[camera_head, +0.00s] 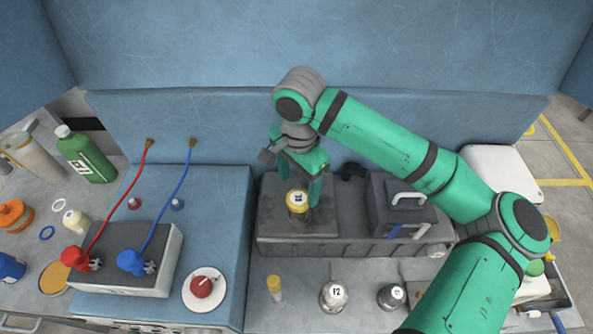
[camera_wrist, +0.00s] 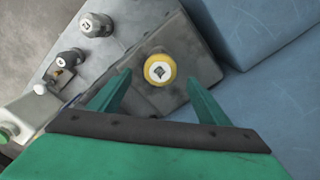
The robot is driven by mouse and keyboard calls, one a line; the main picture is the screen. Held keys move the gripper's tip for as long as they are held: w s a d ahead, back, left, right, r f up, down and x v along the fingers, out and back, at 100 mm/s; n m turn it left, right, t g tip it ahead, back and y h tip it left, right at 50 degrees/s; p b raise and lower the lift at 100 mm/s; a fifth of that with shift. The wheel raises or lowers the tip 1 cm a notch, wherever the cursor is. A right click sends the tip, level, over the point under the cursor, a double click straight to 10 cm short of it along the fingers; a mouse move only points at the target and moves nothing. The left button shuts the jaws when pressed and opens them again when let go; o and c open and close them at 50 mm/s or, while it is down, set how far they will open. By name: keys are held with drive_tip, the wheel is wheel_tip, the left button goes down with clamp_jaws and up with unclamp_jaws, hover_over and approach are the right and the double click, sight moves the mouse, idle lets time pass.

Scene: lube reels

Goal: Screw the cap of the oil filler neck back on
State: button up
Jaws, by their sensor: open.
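A yellow cap (camera_head: 298,197) with a dark mark on its pale top sits upright on the left part of the grey housing (camera_head: 290,246). A darker body shows just below it, and I cannot tell whether the cap is threaded on the filler neck or resting. In the wrist view the cap (camera_wrist: 160,71) appears between my two green fingers, near their tips. My gripper (camera_head: 299,187) points down over it with the jaws open. Gaps show on both sides of the cap in the wrist view. The neck under the cap is mostly hidden.
A dark box with a pale handle (camera_head: 408,198) stands right of the cap. A small yellow-topped piece (camera_head: 274,288), a silver cap (camera_head: 333,295) and a dark cap (camera_head: 391,297) stand in front. A blue wall (camera_head: 200,110) rises behind. Red and blue leads (camera_head: 130,262) are at left.

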sight(298, 198)
drive_tip(key=shift+f, duration=2.45)
drive_tip(key=shift+c, duration=0.4)
drive_tip(key=c, duration=1.1)
drive_tip(key=shift+m, duration=1.3)
drive_tip(key=o, duration=1.5)
drive_tip(key=shift+c, duration=0.2)
drive_tip(key=shift+r, duration=0.1)
drive_tip(key=shift+r, duration=2.95)
drive_tip(key=shift+w+a, duration=0.1)
